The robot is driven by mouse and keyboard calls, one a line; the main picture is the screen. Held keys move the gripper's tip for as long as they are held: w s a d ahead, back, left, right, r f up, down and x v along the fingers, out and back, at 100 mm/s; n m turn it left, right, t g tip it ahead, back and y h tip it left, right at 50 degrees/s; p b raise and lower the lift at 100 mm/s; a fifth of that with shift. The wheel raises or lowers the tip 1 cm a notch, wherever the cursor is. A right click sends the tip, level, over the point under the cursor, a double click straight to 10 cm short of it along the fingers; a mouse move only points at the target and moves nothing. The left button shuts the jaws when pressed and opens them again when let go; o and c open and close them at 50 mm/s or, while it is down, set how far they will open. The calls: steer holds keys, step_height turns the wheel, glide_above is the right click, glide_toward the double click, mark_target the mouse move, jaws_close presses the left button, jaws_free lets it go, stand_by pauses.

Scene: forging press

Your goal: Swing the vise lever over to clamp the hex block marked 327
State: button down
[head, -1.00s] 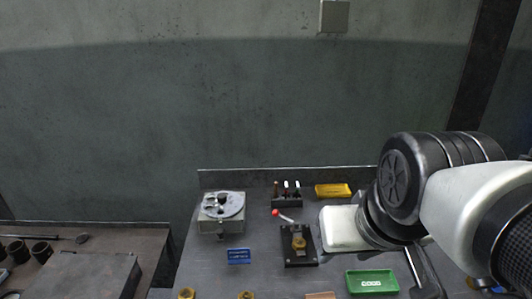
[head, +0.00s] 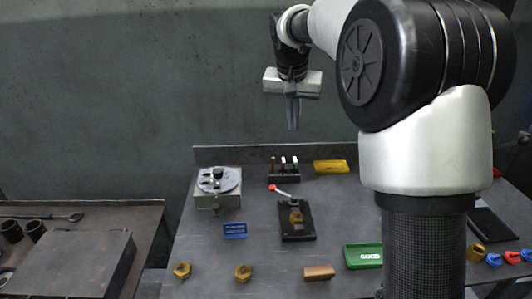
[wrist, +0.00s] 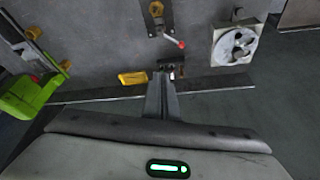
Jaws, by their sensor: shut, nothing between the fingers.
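The vise (head: 300,234) is a black base on the workbench with a brass-coloured hex block (head: 296,215) in it. Any number on the block is too small to read. Its lever (head: 284,193) points up and left from the vise and ends in a red ball. In the wrist view the lever (wrist: 174,38) and the block (wrist: 156,9) show at the top. My gripper (head: 293,128) points down, shut and empty, in the air above the back of the bench. It is apart from the lever. Its closed fingers (wrist: 162,78) also show in the wrist view.
A grey fixture with a round disc (head: 220,182) stands left of the vise. A tool rack (head: 284,178) and a yellow tray (head: 331,167) lie behind. A blue sign (head: 235,230), loose hex blocks (head: 243,272), a copper-coloured block (head: 319,272) and a green tray (head: 363,256) surround the vise.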

steer(key=w+a+f+m+b, duration=0.1)
steer(key=w+f, duration=0.6)
steer(key=f, duration=0.2)
steer(key=w+a+f+m+b, duration=0.1)
steer(key=w+a+f+m, duration=0.1)
steer(key=w+f, duration=0.5)
step_height(320, 180, down, 4)
steer(key=shift+w+r+g+h, duration=0.2)
steer(key=shift+w+g+h, duration=0.05)
steer(key=shift+g+h, duration=0.15)
steer(key=x, duration=1)
steer(key=shift+f, duration=0.1)
steer(key=shift+s+a, duration=0.25)
steer(key=shift+s, duration=0.15)
steer(key=shift+s+a+f, duration=0.15)
steer(key=shift+s+a, duration=0.25)
steer(key=shift+s, duration=0.25)
steer(key=shift+s+a+f, duration=0.15)
steer(key=shift+s+a, duration=0.25)
steer(key=shift+s, duration=0.25)
